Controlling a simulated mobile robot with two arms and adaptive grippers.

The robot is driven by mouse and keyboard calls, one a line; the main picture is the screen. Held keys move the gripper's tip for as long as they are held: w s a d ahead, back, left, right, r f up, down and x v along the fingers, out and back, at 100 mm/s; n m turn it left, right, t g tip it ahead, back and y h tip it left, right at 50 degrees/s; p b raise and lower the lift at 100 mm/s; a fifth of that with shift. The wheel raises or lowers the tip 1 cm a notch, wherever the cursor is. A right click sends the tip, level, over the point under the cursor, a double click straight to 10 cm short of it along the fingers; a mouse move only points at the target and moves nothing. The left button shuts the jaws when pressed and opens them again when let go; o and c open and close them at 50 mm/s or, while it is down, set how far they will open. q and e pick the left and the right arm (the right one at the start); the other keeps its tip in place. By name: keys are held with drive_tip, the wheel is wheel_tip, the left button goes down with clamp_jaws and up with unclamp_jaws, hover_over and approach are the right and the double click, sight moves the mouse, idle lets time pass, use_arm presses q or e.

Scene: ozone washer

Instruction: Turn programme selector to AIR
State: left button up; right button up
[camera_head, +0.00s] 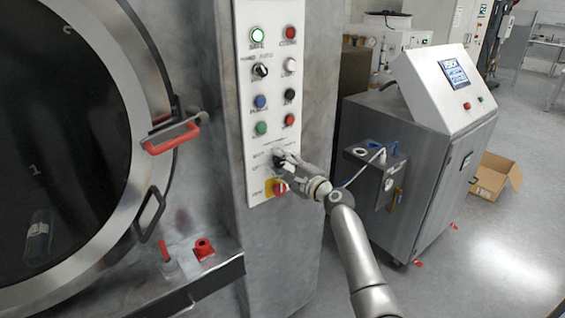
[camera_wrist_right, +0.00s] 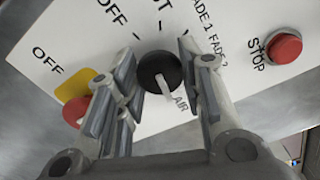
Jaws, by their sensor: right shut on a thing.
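The programme selector is a round black knob (camera_wrist_right: 154,68) with a pale pointer bar, on a white panel marked OFF, FADE 1, FADE 2 and AIR. In the right wrist view the pointer's visible end lies towards the AIR label (camera_wrist_right: 181,104). My right gripper (camera_wrist_right: 158,55) has one finger on each side of the knob and is shut on it. In the head view my right gripper (camera_head: 283,160) is at the lower part of the control panel (camera_head: 246,110) and mostly hides the knob. My left gripper is not in view.
A red and yellow switch (camera_head: 278,188) sits just below my right gripper. Several buttons rise above it, including a red STOP button (camera_wrist_right: 284,47). A round door with a red handle (camera_head: 172,137) is at left. A steel cabinet (camera_head: 440,150) stands at right.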

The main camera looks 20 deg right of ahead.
drive_tip(key=shift+f, duration=0.15)
drive_tip(key=o, duration=0.9)
drive_tip(key=shift+o, duration=0.7)
drive_tip(key=shift+s, duration=0.1)
drive_tip(key=v, duration=1.2)
